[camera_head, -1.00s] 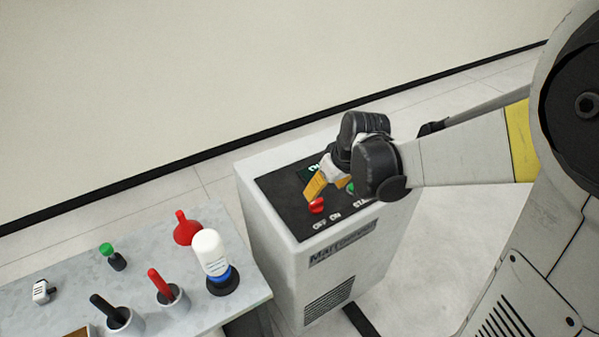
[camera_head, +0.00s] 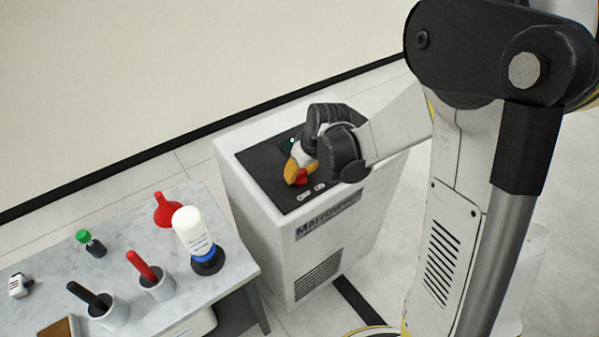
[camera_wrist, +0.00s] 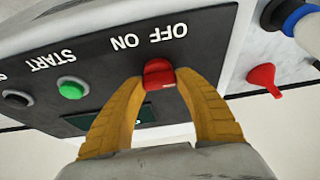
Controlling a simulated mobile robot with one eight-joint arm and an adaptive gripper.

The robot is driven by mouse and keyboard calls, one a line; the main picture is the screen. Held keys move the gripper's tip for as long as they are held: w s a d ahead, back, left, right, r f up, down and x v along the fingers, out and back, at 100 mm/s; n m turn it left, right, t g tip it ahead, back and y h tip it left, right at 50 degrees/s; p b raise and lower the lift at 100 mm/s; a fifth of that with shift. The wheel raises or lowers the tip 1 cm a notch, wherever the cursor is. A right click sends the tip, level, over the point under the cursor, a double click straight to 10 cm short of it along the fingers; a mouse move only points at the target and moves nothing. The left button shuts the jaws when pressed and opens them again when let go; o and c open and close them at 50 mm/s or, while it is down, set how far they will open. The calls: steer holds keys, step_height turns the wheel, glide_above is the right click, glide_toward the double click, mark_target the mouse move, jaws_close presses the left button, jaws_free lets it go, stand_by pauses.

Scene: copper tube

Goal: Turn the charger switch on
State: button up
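The charger switch is a red knob on the dark top panel (camera_head: 262,172) of a white cabinet. In the wrist view the red switch (camera_wrist: 159,74) sits below the printed ON and OFF labels, which appear upside down, and lies nearer OFF. It also shows in the head view (camera_head: 301,178), partly hidden by my fingers. My gripper (camera_wrist: 160,82) has yellow fingers, one on each side of the switch. The tips meet its sides, and it looks shut on the switch. The knob's exact turn angle is hard to tell.
A green START button (camera_wrist: 71,88) and a dark button (camera_wrist: 16,99) lie beside the switch. A small display (camera_wrist: 95,120) is partly behind my fingers. A table (camera_head: 140,220) at left holds a red funnel (camera_head: 168,209), a white bottle (camera_head: 193,232) and tools in cups.

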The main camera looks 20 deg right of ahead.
steer(key=shift+c, duration=1.3)
steer(key=m+h, duration=0.1)
steer(key=m, duration=0.3)
steer(key=shift+m+h, duration=0.4)
steer(key=m+h, duration=0.1)
steer(key=m, duration=0.2)
steer(key=shift+m+b, duration=0.3)
steer(key=shift+m+g+h, duration=0.4)
steer(key=shift+m+h, duration=0.3)
steer(key=shift+m, duration=1.2)
steer(key=o, duration=1.2)
